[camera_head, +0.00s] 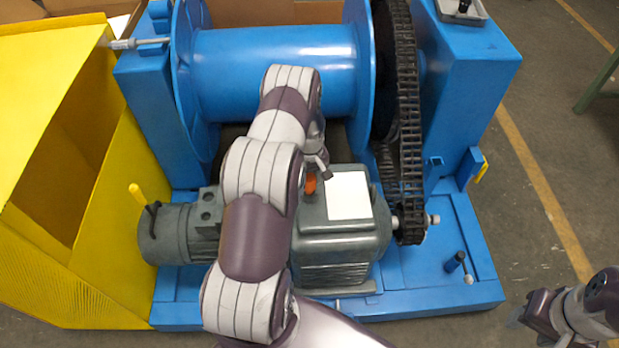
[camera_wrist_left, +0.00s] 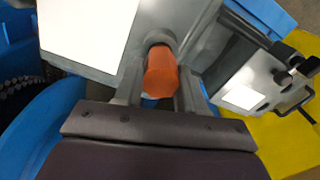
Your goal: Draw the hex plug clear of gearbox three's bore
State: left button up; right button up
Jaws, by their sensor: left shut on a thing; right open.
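The orange hex plug (camera_wrist_left: 161,74) sits between the fingers of my left gripper (camera_wrist_left: 158,92) in the left wrist view. Its far end meets the grey ring of the bore (camera_wrist_left: 160,38) on the gearbox; how deep it sits is hidden. In the head view, the grey gearbox (camera_head: 338,243) with a white plate stands below the blue drum, and a bit of the orange plug (camera_head: 310,184) shows beside my left gripper (camera_head: 318,170). My left gripper is shut on the plug. My right gripper (camera_head: 522,312) is open and empty at the lower right, away from the gearbox.
A blue drum (camera_head: 275,70) stands behind the gearbox, with a dark chain (camera_head: 408,120) at its right. A motor (camera_head: 175,233) adjoins the gearbox at left. A yellow guard (camera_head: 105,210) stands further left. A small lever (camera_head: 455,262) rises from the blue base.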

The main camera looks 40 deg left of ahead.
pick_arm(q)
jog(key=shift+r+p, duration=2.45)
jog(key=shift+r, duration=1.1)
